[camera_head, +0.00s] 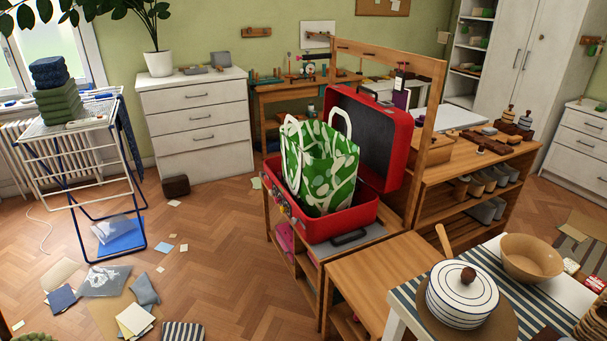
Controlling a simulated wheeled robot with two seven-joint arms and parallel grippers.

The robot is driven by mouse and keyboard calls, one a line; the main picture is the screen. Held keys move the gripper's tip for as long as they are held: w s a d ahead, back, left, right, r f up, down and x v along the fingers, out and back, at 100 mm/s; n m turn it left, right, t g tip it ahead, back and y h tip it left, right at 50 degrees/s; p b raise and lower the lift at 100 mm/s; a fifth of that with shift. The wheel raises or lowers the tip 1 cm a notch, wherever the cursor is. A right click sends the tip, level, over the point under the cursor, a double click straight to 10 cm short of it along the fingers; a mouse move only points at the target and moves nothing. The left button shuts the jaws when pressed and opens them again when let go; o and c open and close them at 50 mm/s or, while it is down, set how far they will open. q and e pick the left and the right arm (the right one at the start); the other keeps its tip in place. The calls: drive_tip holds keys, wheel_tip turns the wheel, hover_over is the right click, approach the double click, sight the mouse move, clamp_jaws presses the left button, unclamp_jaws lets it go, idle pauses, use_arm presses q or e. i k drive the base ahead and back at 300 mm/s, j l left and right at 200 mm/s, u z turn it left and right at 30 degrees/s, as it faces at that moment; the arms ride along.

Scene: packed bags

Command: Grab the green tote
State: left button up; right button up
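The green tote (325,165) has white leaf-like shapes and white handles that stand up. It sits upright inside an open red suitcase (345,222), whose lid leans up behind it to the right. The suitcase lies on a wooden shelf unit (368,270). The tote's bottom is hidden by the suitcase wall. Neither of my grippers shows in the head view.
A striped table at front right holds a lidded striped pot (462,293) and a wooden bowl (531,257). A tall wooden frame (431,120) stands right behind the suitcase. A drying rack (80,150) stands left. Papers litter the floor at lower left; the floor between is mostly clear.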

sight(320, 163)
drive_tip(key=i+j+z, duration=0.4)
drive_tip(key=i+j, duration=0.65)
drive_tip(key=i, duration=0.35)
drive_tip(key=i+j+z, duration=0.25)
drive_tip(key=i+j, duration=0.8)
drive_tip(key=i, duration=0.15)
